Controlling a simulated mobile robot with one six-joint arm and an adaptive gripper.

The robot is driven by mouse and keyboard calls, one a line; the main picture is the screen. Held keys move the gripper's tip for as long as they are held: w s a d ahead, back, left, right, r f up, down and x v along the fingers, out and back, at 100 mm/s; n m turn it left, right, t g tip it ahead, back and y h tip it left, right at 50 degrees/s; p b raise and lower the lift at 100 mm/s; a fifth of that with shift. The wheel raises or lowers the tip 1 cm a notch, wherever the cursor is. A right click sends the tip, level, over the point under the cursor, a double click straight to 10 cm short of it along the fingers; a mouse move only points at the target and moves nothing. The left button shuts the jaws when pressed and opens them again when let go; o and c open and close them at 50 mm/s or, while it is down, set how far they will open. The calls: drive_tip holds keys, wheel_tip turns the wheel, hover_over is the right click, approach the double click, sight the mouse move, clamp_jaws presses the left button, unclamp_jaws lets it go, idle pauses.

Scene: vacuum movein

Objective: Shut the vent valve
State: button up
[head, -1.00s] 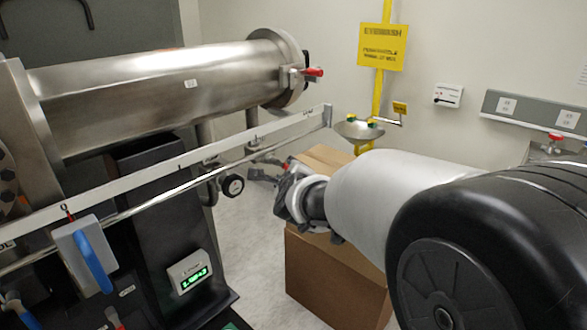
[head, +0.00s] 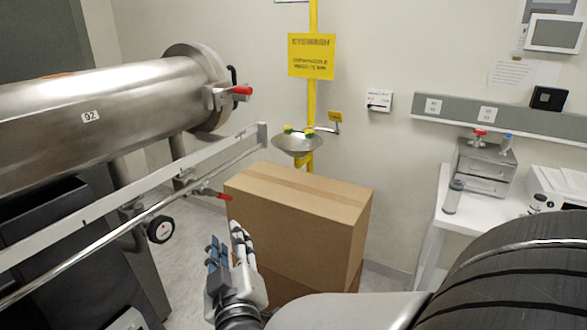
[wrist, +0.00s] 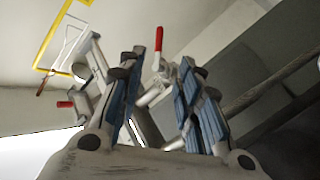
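Two red-handled valves show on the steel chamber. One red lever (head: 238,90) sits at the end flange of the cylinder, pointing right. A lower red lever (head: 218,195) sticks out to the right from the pipework under the rail, in front of the cardboard box. No readable label says which is the vent valve. My gripper (head: 232,258) is below the lower lever in the picture, fingers pointing up, apart from both levers. In the wrist view its blue-padded fingers (wrist: 160,95) are spread and empty. An upright red handle (wrist: 158,40) shows beyond them, another (wrist: 65,104) at left.
A large cardboard box (head: 300,215) stands beyond my gripper. A white rail (head: 130,190) and a gauge (head: 161,229) are at left. An eyewash bowl (head: 297,144) is behind the box. A white table (head: 432,210) with instruments stands at right.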

sight(224, 199)
drive_tip(key=shift+n, duration=0.8)
drive_tip(key=b+x, duration=0.1)
drive_tip(key=x, duration=0.7)
drive_tip(key=b+x, duration=0.1)
drive_tip(key=x, duration=0.7)
drive_tip(key=shift+w+a+r+b, duration=0.2)
drive_tip(key=shift+w+a+b, duration=0.05)
drive_tip(key=shift+a+b, duration=0.1)
drive_tip(key=shift+c, duration=0.4)
clamp_jaws()
